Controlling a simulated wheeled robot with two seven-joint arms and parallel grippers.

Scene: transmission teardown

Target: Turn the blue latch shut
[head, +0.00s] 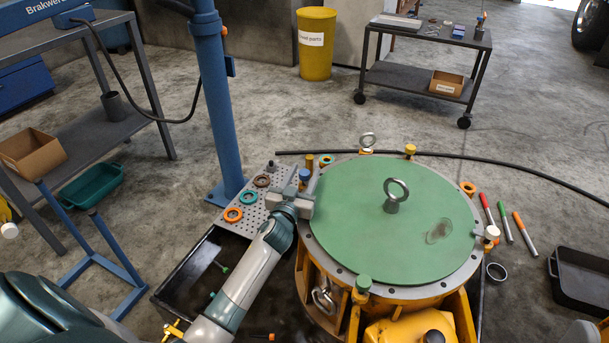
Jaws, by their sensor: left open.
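The round transmission housing (310,243) stands in the middle, with a flat green cover disc (390,250) on top. The blue latch (304,174) appears as a small blue-grey knob at the left edge of the rim. My left gripper (303,180) is open at that rim, with its fingers beside the blue knob. I cannot tell whether the fingers touch it, and the gripper hides the latch's lower part and its angle. Other rim knobs are a yellow one (410,150), a green one (363,283) and a white one (491,232). My right gripper is not in view.
A metal ring bolt (397,192) stands up from the cover. A perforated tray (262,204) with coloured rings lies left of the housing. Several coloured pens (505,221) and a black bin (585,282) are to the right. A blue post (212,100) rises behind my left arm.

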